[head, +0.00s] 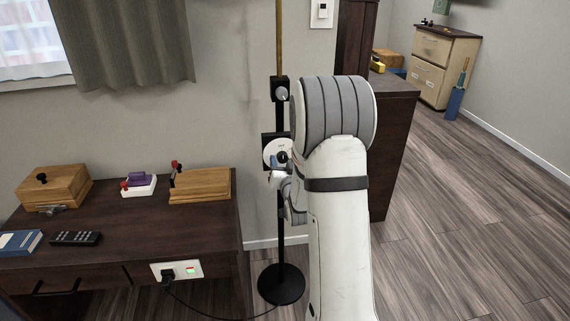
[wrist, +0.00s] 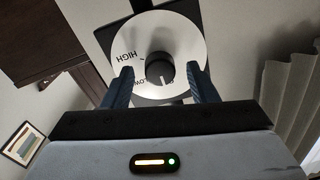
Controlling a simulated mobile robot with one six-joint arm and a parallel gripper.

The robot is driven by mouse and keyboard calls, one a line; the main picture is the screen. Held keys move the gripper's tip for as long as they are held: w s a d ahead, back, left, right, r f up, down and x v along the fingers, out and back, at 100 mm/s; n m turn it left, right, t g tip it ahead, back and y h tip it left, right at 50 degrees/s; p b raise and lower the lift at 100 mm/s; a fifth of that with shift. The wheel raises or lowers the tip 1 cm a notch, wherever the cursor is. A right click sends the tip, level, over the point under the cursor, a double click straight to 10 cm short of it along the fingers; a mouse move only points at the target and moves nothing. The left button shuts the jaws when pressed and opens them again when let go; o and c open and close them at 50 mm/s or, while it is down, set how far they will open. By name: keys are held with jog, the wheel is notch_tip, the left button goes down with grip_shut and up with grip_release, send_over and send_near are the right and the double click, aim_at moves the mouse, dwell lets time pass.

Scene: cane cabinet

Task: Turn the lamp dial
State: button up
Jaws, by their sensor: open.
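The lamp dial (wrist: 187,42) is a white disc on a black square plate, marked HIGH and LOW. Its black round knob (wrist: 159,68) bears a white pointer line towards the bottom of the wrist view, near LOW. My gripper (wrist: 162,76) is open, its two dark blue fingers on either side of the knob with gaps showing. How deep the fingers reach around the knob I cannot tell. In the head view the dial (head: 270,147) is on a black lamp stand (head: 281,225), and my arm partly hides it. My gripper (head: 279,173) is just below and in front of the dial there.
A second, smaller knob (head: 281,94) is higher on the stand. The round base (head: 281,284) stands on the floor. A dark desk (head: 110,230) at left holds wooden boxes, a remote and a book. A cord (head: 205,312) runs from its outlet. A dark cabinet (head: 395,150) stands behind my arm.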

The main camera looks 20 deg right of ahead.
jog(key=shift+w, duration=0.1)
jog(key=shift+c, duration=0.4)
jog(key=c, duration=0.9)
